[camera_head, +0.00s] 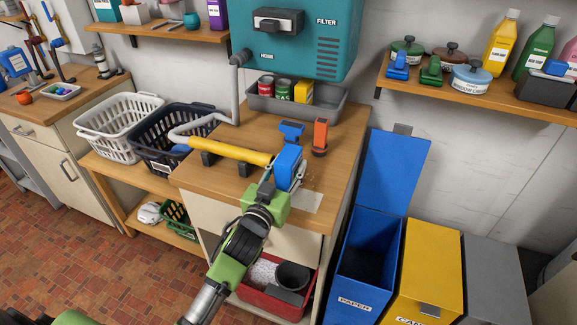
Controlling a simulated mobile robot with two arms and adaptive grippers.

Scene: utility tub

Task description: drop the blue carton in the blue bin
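The blue carton (288,163) is a small blue box with a white label. It is at the front right of the wooden counter, beside the end of a yellow tube. My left gripper (284,178) reaches up to it, with fingers at its left and right sides. I cannot tell whether they press on it, or whether its base touches the counter. The blue bin (340,265), labelled PAPER, stands on the floor right of the counter. Its lid (393,170) is up and its dark inside shows. My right gripper is not in view.
A yellow bin (424,275) and a grey bin (497,280) stand right of the blue one. An orange item (320,137) and a blue item (291,131) stand behind the carton. The yellow tube (228,150) lies left of it. A loaded shelf (480,93) hangs above the bins.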

